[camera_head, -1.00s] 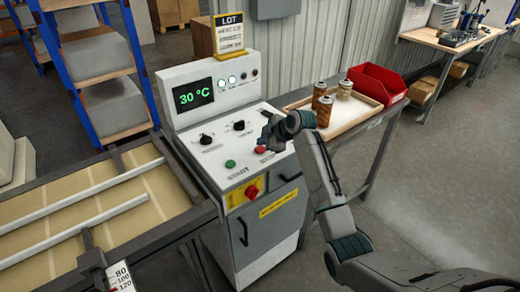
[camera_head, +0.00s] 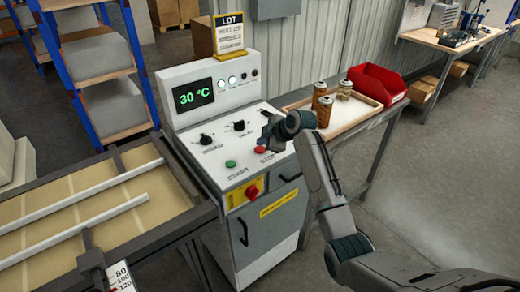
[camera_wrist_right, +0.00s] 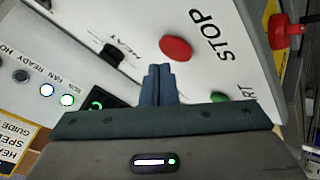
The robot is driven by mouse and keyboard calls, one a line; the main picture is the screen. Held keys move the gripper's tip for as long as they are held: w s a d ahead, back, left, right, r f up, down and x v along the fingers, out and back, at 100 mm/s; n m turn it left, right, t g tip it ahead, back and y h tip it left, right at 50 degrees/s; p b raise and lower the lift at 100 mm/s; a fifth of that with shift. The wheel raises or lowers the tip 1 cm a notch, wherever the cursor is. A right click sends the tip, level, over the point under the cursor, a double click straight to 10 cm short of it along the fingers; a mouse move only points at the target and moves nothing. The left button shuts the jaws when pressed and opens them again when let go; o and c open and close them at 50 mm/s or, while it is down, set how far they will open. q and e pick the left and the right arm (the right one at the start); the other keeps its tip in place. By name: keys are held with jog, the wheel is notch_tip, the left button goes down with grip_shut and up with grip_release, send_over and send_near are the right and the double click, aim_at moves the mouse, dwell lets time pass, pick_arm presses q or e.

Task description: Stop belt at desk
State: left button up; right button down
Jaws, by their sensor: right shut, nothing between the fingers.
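The control desk (camera_head: 262,195) stands in the middle of the head view, with a display reading 30 °C. Its red STOP button (camera_head: 260,149) is partly covered by my right gripper (camera_head: 266,138). In the right wrist view the gripper (camera_wrist_right: 158,72) is shut and empty, its fingertips just beside the red STOP button (camera_wrist_right: 175,48). I cannot tell whether they touch it. The green START button (camera_head: 231,163) is left of the red one. The belt (camera_head: 50,205) with pale cross stripes lies at the left. My left gripper is not in view.
A red emergency knob (camera_head: 252,191) sticks out from the desk's front on a yellow plate. Black dials (camera_head: 206,139) sit behind the buttons. A tray (camera_head: 336,122) with several cartridges and a red bin (camera_head: 378,82) stand on a table at right. Blue shelving is at left.

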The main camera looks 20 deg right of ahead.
aim_at(263, 150)
jog(key=shift+f, duration=0.1)
dwell(0.3)
jog(key=shift+f, duration=0.35)
jog(key=shift+f, duration=0.45)
dwell(0.8)
jog(key=shift+r+p, duration=0.5)
jog(key=shift+r, duration=0.4)
jog(key=shift+r, duration=0.1)
notch_tip(263, 150, up, 5)
jog(key=p, duration=0.4)
